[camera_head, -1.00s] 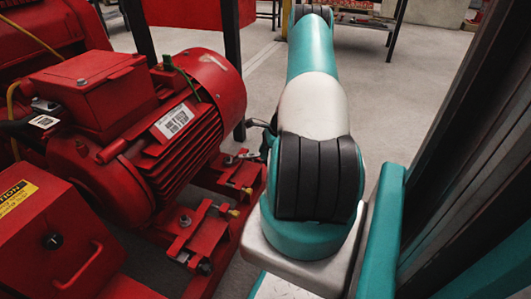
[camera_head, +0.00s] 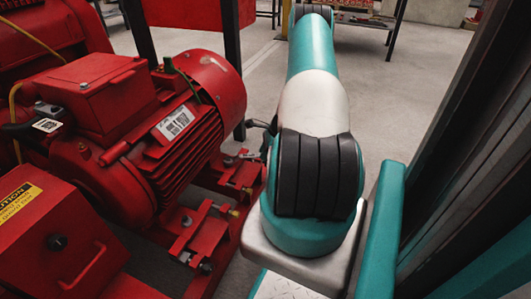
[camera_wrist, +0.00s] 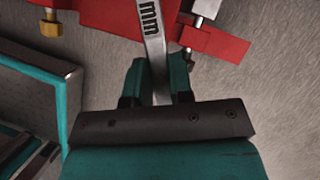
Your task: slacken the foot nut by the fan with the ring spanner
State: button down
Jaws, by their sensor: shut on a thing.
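The ring spanner (camera_wrist: 153,35) is a grey metal bar with dark "mm" lettering in the wrist view. My gripper (camera_wrist: 160,80) is shut on its shank, which runs up out of the top of the picture. The spanner's far end is out of view there, so I cannot tell if its ring is around a nut. The red motor (camera_head: 150,125) has its rounded fan cowl (camera_head: 218,82) at the right end. The motor foot area by the fan (camera_head: 240,170) is partly hidden behind my arm in the head view. My gripper is mostly hidden there too.
The red base frame (camera_wrist: 215,42) crosses the top of the wrist view, with a brass bolt (camera_wrist: 50,22) at left and a silver bolt (camera_wrist: 205,8) at right. Open grey floor (camera_head: 400,110) lies beyond my arm.

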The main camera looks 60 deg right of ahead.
jog(key=shift+r+p, duration=2)
jog(key=shift+r, duration=0.35)
jog(key=shift+s, duration=0.1)
